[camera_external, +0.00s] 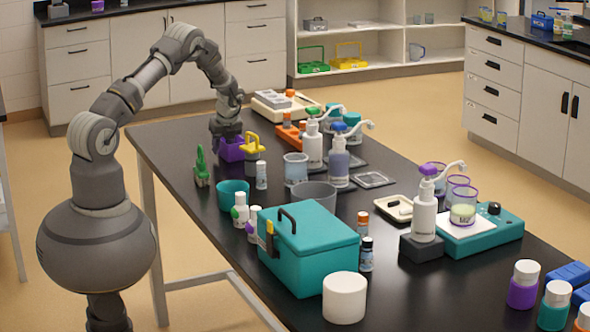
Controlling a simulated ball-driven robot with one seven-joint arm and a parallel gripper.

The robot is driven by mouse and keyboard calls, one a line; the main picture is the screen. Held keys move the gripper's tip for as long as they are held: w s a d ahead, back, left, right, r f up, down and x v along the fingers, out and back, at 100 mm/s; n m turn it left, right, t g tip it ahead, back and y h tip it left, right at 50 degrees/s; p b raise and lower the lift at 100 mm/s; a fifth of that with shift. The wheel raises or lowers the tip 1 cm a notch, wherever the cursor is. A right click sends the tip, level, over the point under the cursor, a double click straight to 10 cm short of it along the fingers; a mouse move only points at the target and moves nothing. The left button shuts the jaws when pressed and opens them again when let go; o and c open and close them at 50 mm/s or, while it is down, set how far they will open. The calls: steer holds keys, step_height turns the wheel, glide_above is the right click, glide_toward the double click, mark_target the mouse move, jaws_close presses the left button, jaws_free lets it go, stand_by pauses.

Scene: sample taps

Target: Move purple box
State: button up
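The purple box (230,152) is a small open-looking box on the black table, near its far left end. My gripper (227,136) points down right over it, and its fingertips reach the top of the box. The fingers overlap the box in this view, so I cannot tell whether they are closed on its wall or only around it. The box appears to rest on the table.
A green clamp-like item (201,168) stands left of the box, and a yellow-handled caddy (255,149) stands close at its right. A teal cup (233,192) is in front. A teal cooler (308,250) and several bottles crowd the table's middle. The far left corner is bare.

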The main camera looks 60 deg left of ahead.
steer(key=p+v, duration=0.5)
steer(key=v, duration=0.3)
steer(key=shift+p, duration=0.35)
